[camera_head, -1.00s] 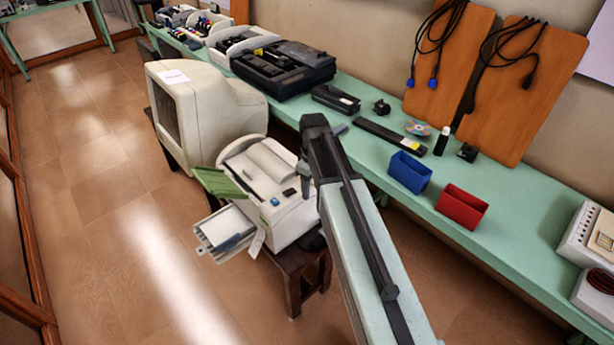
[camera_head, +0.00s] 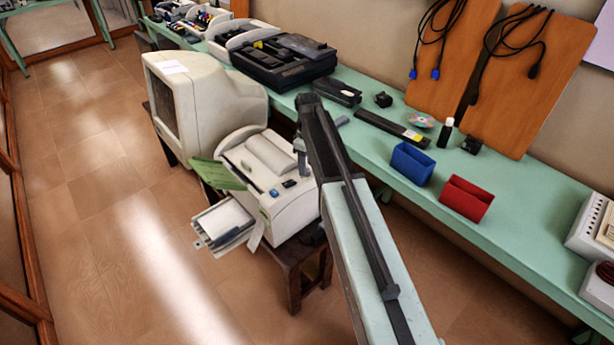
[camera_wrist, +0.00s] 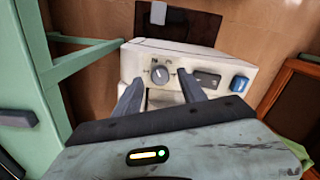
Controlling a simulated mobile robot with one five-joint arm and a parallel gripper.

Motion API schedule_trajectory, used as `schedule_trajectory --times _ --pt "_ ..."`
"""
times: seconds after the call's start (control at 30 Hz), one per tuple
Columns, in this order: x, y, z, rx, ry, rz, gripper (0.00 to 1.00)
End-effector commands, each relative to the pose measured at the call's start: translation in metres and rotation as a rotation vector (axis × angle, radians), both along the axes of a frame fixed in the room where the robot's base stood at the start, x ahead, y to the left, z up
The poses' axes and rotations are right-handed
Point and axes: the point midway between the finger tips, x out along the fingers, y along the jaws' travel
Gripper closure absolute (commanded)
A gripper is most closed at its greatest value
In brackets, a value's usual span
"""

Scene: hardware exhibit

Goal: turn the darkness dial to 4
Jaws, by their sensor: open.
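The darkness dial (camera_wrist: 160,75) is a round grey knob on the front panel of a white printer-like machine, seen in the wrist view. Small marks surround it, but I cannot read its setting. The machine (camera_head: 288,215) stands on a dark wooden stool in the head view. My gripper (camera_wrist: 160,79) is open, its two dark fingers pointing at the panel, one on each side of the dial in the picture. I cannot tell whether they touch it. In the head view my gripper is above the machine's right side, partly hidden by my arm, and the dial is not distinguishable.
Beside the dial are a dark switch (camera_wrist: 207,79) and a blue button (camera_wrist: 239,84). A green flap (camera_head: 216,174) and paper tray (camera_head: 224,222) stick out from the machine. A beige monitor (camera_head: 205,100) stands behind it. The green bench (camera_head: 378,148) runs along the right.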

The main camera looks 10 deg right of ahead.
Motion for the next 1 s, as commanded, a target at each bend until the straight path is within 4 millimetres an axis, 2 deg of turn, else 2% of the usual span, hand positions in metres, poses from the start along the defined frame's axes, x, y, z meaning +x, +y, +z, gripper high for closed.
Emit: schedule_trajectory --times 0.03,0.1,0.37,0.53,0.57,1.0 --pt "-0.0003 0.0002 -0.0151 0.000 0.000 0.000 0.52" --pt "-0.0004 0.0002 -0.0192 0.000 0.000 0.000 0.52" --pt "-0.0005 -0.0001 -0.0169 0.000 0.000 -0.001 0.52" --pt "-0.0005 -0.0003 -0.0168 0.000 0.000 -0.001 0.96" --pt "-0.0005 -0.0003 -0.0169 0.000 0.000 -0.001 1.00" --pt "-0.0007 -0.0009 -0.0169 0.000 0.000 -0.083 1.00"
